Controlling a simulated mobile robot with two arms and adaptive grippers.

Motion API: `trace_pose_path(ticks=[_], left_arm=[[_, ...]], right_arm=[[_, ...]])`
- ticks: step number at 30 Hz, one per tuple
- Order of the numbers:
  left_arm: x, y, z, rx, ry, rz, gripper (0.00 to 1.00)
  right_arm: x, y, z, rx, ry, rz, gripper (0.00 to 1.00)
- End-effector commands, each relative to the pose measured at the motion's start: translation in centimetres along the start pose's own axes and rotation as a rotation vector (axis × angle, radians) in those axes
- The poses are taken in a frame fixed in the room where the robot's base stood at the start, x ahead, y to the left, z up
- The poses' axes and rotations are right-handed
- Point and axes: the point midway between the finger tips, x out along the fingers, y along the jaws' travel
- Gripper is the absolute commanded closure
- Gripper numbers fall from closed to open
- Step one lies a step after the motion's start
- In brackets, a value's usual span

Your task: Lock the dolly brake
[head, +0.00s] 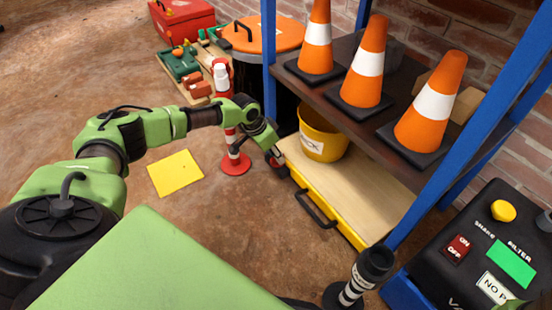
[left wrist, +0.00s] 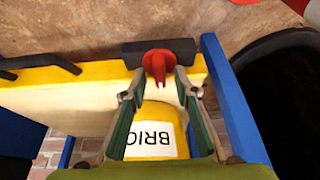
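The dolly is a low wooden platform with a yellow edge (head: 345,228) and a black handle (head: 314,208), under the shelf. It also shows in the left wrist view (left wrist: 60,100). A yellow bucket with a white label (head: 322,135) stands on it. At the dolly's near-left end is a red brake lever on a black block; the lever shows clearly in the left wrist view (left wrist: 158,64). My left gripper (head: 274,158) is at this corner. In the left wrist view its fingers (left wrist: 160,80) are apart, one on each side of the lever; contact cannot be told. My right gripper is not in view.
A blue-framed shelf (head: 385,135) with orange cones stands over the dolly. A red-and-white post (head: 236,164) is close beside my left forearm. A black post (head: 358,282) and a black machine (head: 480,240) stand at the right. A yellow floor square (head: 175,173) lies left.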

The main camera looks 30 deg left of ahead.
Motion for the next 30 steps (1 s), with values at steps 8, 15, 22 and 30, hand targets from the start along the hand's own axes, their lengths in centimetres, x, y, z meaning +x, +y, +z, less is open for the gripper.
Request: trace_pose_path(ticks=[8, 15, 22, 30], left_arm=[[0.6, 0.0, 0.0, 0.000, 0.000, 0.000, 0.72], [0.6, 0.0, 0.0, 0.000, 0.000, 0.000, 0.98], [0.5, 0.0, 0.0, 0.000, 0.000, 0.000, 1.00], [0.2, 0.1, -0.1, -0.028, -0.002, -0.010, 1.00]], right_arm=[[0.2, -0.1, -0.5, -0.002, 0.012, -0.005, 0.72], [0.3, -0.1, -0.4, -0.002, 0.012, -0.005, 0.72], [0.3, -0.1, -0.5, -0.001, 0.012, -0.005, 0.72], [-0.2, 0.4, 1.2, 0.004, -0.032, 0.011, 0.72]])
